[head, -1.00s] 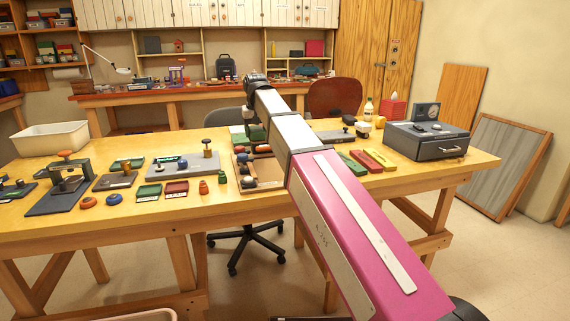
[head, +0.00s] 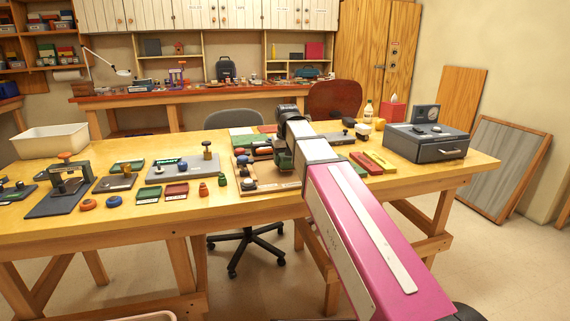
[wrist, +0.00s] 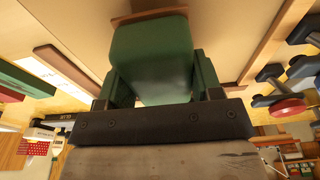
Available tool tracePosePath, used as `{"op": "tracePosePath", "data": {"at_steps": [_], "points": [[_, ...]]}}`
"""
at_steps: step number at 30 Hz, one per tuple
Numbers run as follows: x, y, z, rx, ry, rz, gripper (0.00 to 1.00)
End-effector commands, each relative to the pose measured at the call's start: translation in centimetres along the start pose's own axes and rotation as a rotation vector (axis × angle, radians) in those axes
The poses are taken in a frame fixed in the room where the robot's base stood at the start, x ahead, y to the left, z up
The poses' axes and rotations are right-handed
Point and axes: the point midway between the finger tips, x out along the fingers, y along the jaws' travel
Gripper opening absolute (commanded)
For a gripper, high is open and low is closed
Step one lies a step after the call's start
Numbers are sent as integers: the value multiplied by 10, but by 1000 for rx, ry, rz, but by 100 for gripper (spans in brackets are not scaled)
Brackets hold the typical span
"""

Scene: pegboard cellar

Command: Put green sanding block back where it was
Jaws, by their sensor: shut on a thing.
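The green sanding block (wrist: 152,55) is held between the two fingers of my gripper (wrist: 155,85) in the wrist view, its rounded face towards the camera. In the head view, my gripper (head: 284,158) hangs low at the right part of a wooden tray (head: 268,187) on the workbench. There the block blends with the dark green fingers and I cannot make it out apart. In the wrist view, a brown wooden strip (wrist: 148,16) shows just beyond the block's end. I cannot tell whether the block touches the tray.
Red, yellow and green bars (head: 374,162) and a grey machine (head: 427,141) lie to the right. A grey plate (head: 181,168), small blocks and a clamp stand (head: 66,178) are to the left.

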Motion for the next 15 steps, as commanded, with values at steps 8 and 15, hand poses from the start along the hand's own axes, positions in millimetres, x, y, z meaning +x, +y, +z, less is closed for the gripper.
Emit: {"op": "tracePosePath", "data": {"at_steps": [8,15], "points": [[17,0,2,0,1,0,30],[20,0,3,0,0,0,30]]}}
